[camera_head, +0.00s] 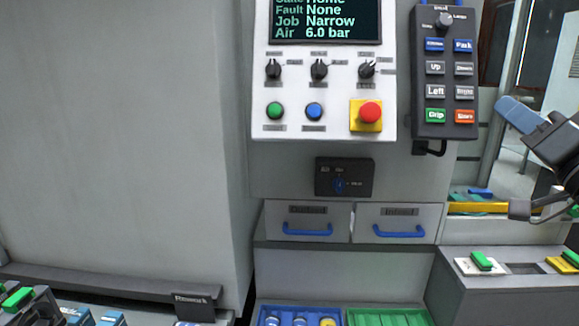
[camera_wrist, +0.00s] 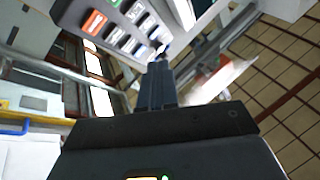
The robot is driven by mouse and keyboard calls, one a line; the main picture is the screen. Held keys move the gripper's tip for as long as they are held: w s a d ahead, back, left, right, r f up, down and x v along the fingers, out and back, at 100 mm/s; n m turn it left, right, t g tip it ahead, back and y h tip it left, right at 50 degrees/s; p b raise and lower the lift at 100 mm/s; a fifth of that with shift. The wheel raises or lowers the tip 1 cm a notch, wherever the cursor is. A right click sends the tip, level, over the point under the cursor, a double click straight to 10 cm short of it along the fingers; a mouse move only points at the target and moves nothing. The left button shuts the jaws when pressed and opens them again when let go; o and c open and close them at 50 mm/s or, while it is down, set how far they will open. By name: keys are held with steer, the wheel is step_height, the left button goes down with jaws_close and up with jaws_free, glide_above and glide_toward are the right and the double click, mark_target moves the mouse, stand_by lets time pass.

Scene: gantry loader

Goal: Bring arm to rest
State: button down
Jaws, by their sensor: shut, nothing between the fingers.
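My gripper (camera_head: 510,108) is at the right of the head view. Its blue-grey fingers point left and up, beside the lower right of the button pendant (camera_head: 444,78). In the wrist view the fingers (camera_wrist: 157,70) are together with nothing between them. The pendant's buttons (camera_wrist: 128,28) show beyond the fingertips there, to the upper left. The fingers look apart from the pendant in the head view. Most of my arm is outside the head view.
A control panel (camera_head: 327,95) has a screen, knobs and a red stop button (camera_head: 369,112). Below are two drawers with blue handles (camera_head: 308,229). Blue and green bins (camera_head: 388,317) stand at the bottom.

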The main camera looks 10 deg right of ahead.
steer(key=s+a+f+m+g+h, duration=0.1)
steer(key=s+a+f, duration=0.35)
steer(key=f, duration=0.45)
steer(key=s+a+f+m+g+h, duration=0.15)
steer(key=s+a+f, duration=0.3)
steer(key=f, duration=0.45)
steer(key=s+a+f+g+h, duration=0.1)
steer(key=s+a+f+g, duration=0.15)
steer(key=a+f, duration=0.45)
steer(key=s+a+f+n+g+y, duration=0.1)
steer(key=s+f+n, duration=0.3)
steer(key=s, duration=0.8)
steer(key=s+a+f+n+g+y, duration=0.1)
steer(key=s+a+f+n+y, duration=0.1)
steer(key=s, duration=1.1)
step_height(320, 180, down, 2)
steer(key=shift+s+a+f+n+g+y, duration=0.15)
steer(key=shift+a+n+g+y, duration=0.3)
steer(key=shift+n, duration=0.6)
